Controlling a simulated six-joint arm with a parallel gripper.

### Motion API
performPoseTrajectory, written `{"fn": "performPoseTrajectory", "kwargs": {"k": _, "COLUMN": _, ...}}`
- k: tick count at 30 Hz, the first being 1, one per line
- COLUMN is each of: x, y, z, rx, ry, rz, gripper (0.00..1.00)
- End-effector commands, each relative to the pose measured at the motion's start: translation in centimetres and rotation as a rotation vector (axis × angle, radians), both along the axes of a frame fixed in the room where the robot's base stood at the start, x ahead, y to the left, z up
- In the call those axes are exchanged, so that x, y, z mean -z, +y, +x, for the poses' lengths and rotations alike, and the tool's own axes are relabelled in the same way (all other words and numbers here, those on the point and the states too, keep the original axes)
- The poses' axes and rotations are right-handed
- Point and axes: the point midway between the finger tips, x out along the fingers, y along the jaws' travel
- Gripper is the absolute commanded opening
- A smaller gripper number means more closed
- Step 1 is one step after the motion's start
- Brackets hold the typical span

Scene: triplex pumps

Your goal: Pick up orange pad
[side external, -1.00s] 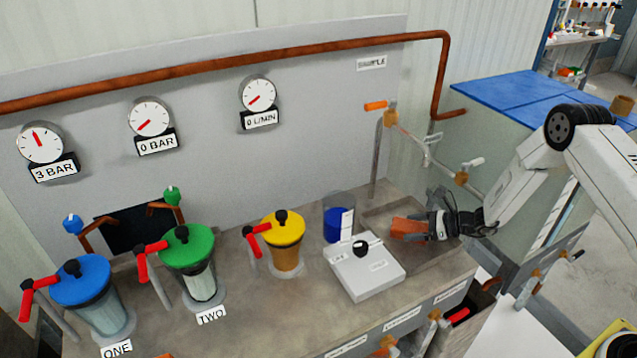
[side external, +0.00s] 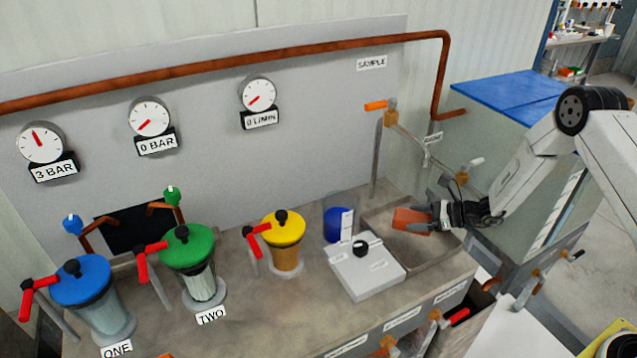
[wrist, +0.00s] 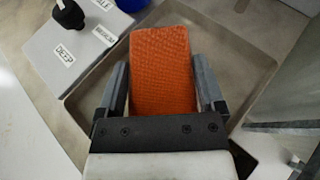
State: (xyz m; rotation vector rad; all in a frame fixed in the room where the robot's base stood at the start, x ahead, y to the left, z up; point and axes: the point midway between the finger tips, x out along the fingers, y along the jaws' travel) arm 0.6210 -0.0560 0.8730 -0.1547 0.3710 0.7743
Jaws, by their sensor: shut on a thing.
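The orange pad (side external: 411,219) is a rectangular block held in my gripper (side external: 432,214) above the shallow grey tray at the right end of the bench. In the wrist view the orange pad (wrist: 161,70) sits between the two grey fingers of my gripper (wrist: 162,92), one along each long side. The jaws are shut on it, and its far end sticks out past the fingertips. The pad's near end is hidden by the gripper body.
The tray (side external: 437,262) lies under the pad. A white box with a black knob (side external: 366,272) and a blue-filled beaker (side external: 338,222) stand to its left. Yellow (side external: 284,228), green (side external: 187,248) and blue (side external: 81,281) lidded filters stand farther left. A valve pipe (side external: 428,140) rises behind.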

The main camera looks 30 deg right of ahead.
Motion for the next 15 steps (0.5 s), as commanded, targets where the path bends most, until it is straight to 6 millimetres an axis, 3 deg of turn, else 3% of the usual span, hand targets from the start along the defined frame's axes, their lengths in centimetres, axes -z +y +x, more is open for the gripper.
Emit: {"fn": "performPoseTrajectory", "kwargs": {"k": 15, "x": -6.2, "y": 0.5, "z": -6.2, "rx": 0.002, "ry": 0.002, "rz": 0.000, "gripper": 0.18}}
